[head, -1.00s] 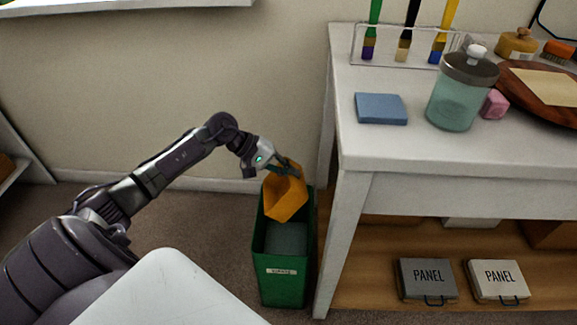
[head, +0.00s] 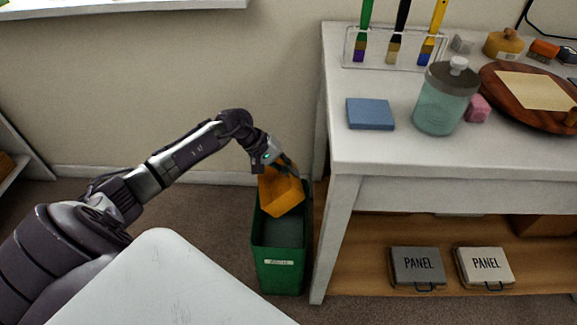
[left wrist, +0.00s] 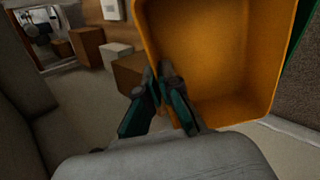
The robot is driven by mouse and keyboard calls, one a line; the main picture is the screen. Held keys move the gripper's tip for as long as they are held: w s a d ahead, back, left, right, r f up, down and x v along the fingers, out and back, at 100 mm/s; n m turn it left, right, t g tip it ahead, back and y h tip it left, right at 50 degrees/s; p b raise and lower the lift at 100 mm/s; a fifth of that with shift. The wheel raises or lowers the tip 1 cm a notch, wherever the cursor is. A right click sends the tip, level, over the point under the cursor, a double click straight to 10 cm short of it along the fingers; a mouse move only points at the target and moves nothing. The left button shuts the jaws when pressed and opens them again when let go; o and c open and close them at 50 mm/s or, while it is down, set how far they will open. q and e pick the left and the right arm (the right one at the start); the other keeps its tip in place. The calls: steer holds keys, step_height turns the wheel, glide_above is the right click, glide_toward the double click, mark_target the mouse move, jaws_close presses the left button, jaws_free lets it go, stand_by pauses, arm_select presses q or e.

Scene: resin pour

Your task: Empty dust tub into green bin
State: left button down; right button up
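The orange dust tub (head: 284,202) hangs tilted over the back part of the green bin (head: 280,272). My left gripper (head: 287,168) is shut on the tub's rim. In the left wrist view the fingers (left wrist: 163,85) pinch the edge of the tub (left wrist: 215,60), and the part of its inside that shows looks bare. The bin stands upright on the floor, and a grey surface (head: 283,233) shows inside it; I cannot tell whether it is dust or the bin's inside. My right gripper is not in view.
A white table (head: 340,200) stands close to the bin's right side. It holds a blue block (head: 370,113), a lidded jar (head: 444,105) and a brush rack (head: 395,50). Two panel boxes (head: 418,267) lie on its lower shelf. Carpet left of the bin is clear.

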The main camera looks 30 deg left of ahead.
mark_target(299, 178)
arm_select(q)
steer(key=y, duration=0.1)
steer(key=w+d+g+y+p, duration=0.1)
steer(key=shift+f+g+y, duration=0.25)
steer(key=shift+g+y, duration=0.05)
steer(key=shift+d+f+g+y, duration=0.2)
steer(key=shift+f+g+y, duration=0.1)
steer(key=shift+y, duration=0.2)
steer(key=shift+w+d+f+g+y, duration=0.1)
steer(key=shift+d+f+g+y, duration=0.1)
steer(key=shift+g+y, duration=0.15)
steer(key=shift+w+f+g+y, duration=0.1)
steer(key=shift+f+g+y, duration=0.15)
steer(key=shift+y, duration=0.2)
steer(key=shift+d+f+g+y, duration=0.15)
steer(key=shift+f+g+y, duration=0.15)
steer(key=shift+y, duration=0.3)
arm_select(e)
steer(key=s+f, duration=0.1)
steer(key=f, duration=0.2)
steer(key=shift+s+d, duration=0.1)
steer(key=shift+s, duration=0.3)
